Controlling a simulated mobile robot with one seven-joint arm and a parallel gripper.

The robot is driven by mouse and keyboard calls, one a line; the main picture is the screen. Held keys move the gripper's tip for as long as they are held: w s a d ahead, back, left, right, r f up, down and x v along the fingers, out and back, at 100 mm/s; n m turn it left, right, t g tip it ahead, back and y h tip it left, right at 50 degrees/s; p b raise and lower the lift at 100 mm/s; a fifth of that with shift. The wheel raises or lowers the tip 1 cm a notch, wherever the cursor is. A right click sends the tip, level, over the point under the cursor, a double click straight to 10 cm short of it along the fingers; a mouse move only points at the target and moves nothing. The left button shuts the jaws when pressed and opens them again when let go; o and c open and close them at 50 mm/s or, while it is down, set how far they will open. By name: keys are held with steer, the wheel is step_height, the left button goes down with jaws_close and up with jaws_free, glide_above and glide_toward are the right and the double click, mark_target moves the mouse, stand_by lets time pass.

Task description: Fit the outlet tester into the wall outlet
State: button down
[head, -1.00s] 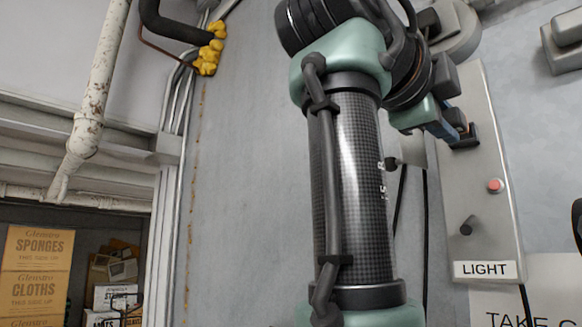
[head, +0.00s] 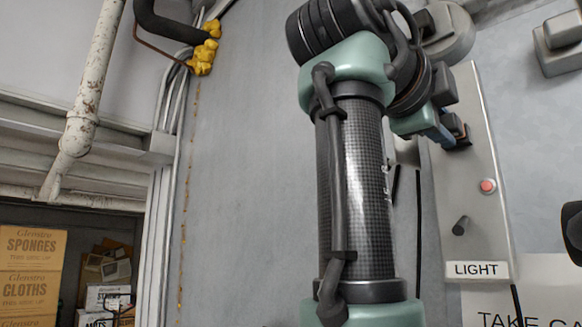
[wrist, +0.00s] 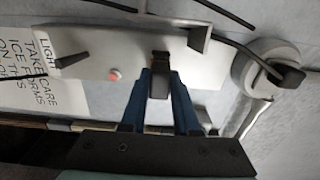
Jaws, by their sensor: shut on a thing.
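My gripper (wrist: 161,90) has blue fingers shut on a small dark block, which I take to be the outlet tester (wrist: 159,84). In the head view my gripper (head: 447,131) is at the left part of a grey wall panel (head: 470,215), high above its LIGHT label. A dark piece shows at the fingertips there, against the panel. In the wrist view the block lies over the panel's face. The wall outlet cannot be made out; the tester and fingers cover that spot. I cannot tell whether the tester touches or sits in it.
The panel carries a red button (head: 488,186), a dark knob (head: 460,226) and a LIGHT label (head: 480,269). A round grey fitting (wrist: 268,68) is beside the panel. A paper sign (wrist: 40,80) is below the label. Boxes (head: 30,275) stand far left.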

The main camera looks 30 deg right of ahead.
steer(key=shift+w+d+r, duration=0.1)
steer(key=shift+d, duration=0.45)
steer(key=c, duration=0.9)
jaws_free()
steer(key=o, duration=0.3)
steer(key=shift+w+d, duration=0.1)
steer(key=shift+d, duration=0.15)
steer(key=o, duration=0.5)
steer(key=shift+a, duration=0.2)
steer(key=shift+o, duration=0.5)
steer(key=shift+d, duration=0.15)
steer(key=b+v, duration=0.1)
steer(key=v, duration=0.6)
steer(key=shift+b, duration=0.3)
